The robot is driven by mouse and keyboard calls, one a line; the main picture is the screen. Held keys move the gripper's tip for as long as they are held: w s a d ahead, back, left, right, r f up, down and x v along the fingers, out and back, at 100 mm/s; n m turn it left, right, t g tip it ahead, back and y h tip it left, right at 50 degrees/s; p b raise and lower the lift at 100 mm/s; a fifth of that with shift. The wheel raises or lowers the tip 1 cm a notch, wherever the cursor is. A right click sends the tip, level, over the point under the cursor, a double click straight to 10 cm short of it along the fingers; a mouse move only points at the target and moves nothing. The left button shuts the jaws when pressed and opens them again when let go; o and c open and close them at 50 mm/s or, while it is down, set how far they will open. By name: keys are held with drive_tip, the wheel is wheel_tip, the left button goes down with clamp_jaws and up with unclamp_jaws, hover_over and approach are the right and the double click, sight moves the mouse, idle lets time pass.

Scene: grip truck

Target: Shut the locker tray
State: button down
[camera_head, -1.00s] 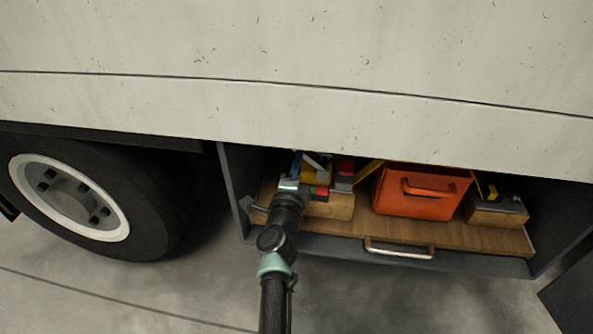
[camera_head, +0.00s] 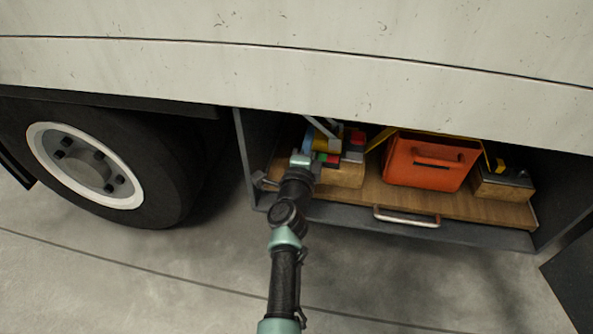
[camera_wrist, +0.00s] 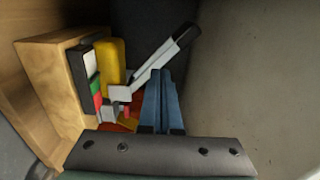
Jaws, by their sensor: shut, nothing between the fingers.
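The locker tray (camera_head: 455,207) is a wooden board in the dark locker under the truck's pale side panel. Its front edge shows near the locker's front lip, and I cannot tell exactly how far out it stands. A metal bar handle (camera_head: 407,217) is at its front, right of my arm. My gripper shows in the wrist view (camera_wrist: 163,78), its bluish fingers together and empty, beside a wooden box of tools (camera_wrist: 58,85). In the head view my wrist is over the tray's left end; the fingertips are hard to make out there.
An orange case (camera_head: 428,170) stands mid-tray, with a second wooden box (camera_head: 505,186) at its right. The locker's left wall (camera_head: 243,160) is close to my arm. A truck wheel (camera_head: 95,165) is further left. The concrete floor in front is clear.

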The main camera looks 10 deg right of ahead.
drive_tip(key=p+v, duration=0.6)
drive_tip(key=v, duration=0.5)
drive_tip(key=shift+a, duration=0.1)
